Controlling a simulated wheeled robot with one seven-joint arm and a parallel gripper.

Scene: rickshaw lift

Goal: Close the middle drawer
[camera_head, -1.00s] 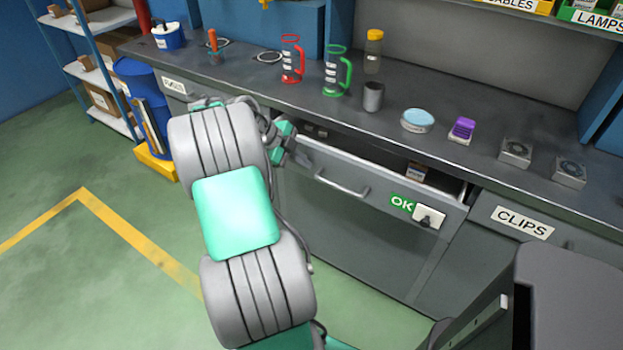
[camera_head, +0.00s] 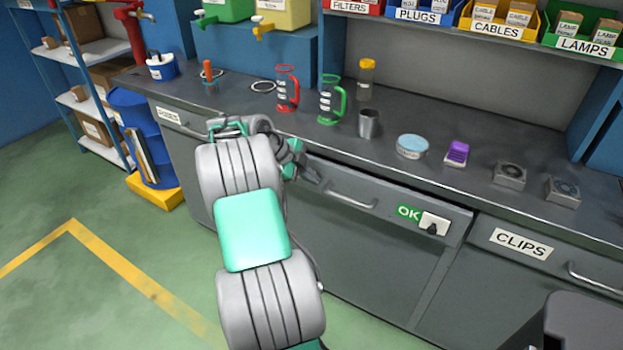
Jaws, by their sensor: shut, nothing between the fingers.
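The middle drawer (camera_head: 385,205) is the grey front with a bar handle (camera_head: 352,199), a green OK label (camera_head: 408,212) and a white plate with a dark knob. Its front sits close under the worktop edge, with only a thin dark line above it and no inside showing. I cannot tell if it is fully flush. My gripper (camera_head: 312,174) is shut and empty at the left end of the drawer front, left of the handle. It looks against or very near the front; contact is not clear. My arm hides the drawer's left edge.
The CLIPS drawer (camera_head: 545,258) is at right. A blue barrel (camera_head: 140,125) stands at left. Green floor is open at left.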

